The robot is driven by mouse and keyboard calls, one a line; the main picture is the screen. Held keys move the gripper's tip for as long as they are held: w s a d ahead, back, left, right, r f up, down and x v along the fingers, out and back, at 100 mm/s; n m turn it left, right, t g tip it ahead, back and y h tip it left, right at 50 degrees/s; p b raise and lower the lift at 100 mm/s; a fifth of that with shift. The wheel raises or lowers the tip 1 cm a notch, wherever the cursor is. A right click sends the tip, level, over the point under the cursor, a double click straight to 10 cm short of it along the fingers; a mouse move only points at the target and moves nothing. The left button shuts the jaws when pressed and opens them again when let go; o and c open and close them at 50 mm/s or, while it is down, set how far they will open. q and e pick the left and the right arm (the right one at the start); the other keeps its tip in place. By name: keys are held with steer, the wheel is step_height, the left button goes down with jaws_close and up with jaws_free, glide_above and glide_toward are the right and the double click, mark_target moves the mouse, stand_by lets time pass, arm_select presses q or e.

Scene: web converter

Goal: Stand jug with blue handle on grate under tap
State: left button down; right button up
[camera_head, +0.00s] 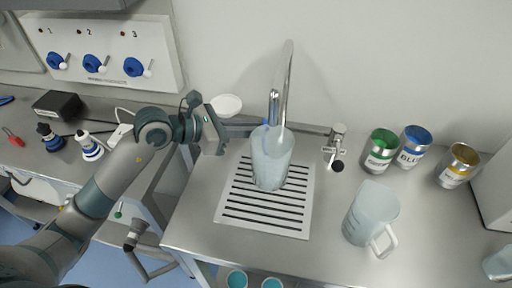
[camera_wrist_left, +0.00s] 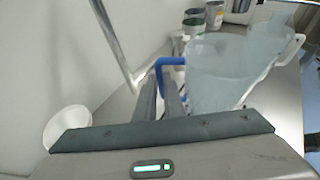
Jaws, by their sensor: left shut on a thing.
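The jug with the blue handle (camera_head: 271,160) is clear and pale blue and stands upright over the slotted grate (camera_head: 224,207), below the tap (camera_head: 288,75). Its base appears at the grate's slats; I cannot tell whether it touches them. My left gripper (camera_head: 258,129) comes from the left and is shut on the blue handle, which shows best in the left wrist view (camera_wrist_left: 168,63). There the fingers (camera_wrist_left: 163,90) reach the handle and the jug body (camera_wrist_left: 215,72) is to their right. The tap's tube passes at upper left. My right gripper is not in view.
A jug with a white handle (camera_head: 370,215) stands right of the grate. Green (camera_head: 380,150), blue (camera_head: 413,146) and yellow (camera_head: 458,165) cans stand at the back right. A white bowl (camera_head: 226,105) is behind my gripper. A tap lever (camera_head: 336,148) stands right of the tap.

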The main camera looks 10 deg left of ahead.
mark_target(269, 153)
arm_select(q)
steer(key=shift+f, duration=1)
step_height(269, 153, down, 4)
steer(key=shift+r+p, duration=0.1)
steer(key=shift+p, duration=0.5)
steer(key=shift+f, duration=0.2)
steer(key=c, duration=1.9)
jaws_free()
steer(key=shift+o, duration=0.2)
steer(key=shift+a+r, duration=0.1)
steer(key=shift+r, duration=0.15)
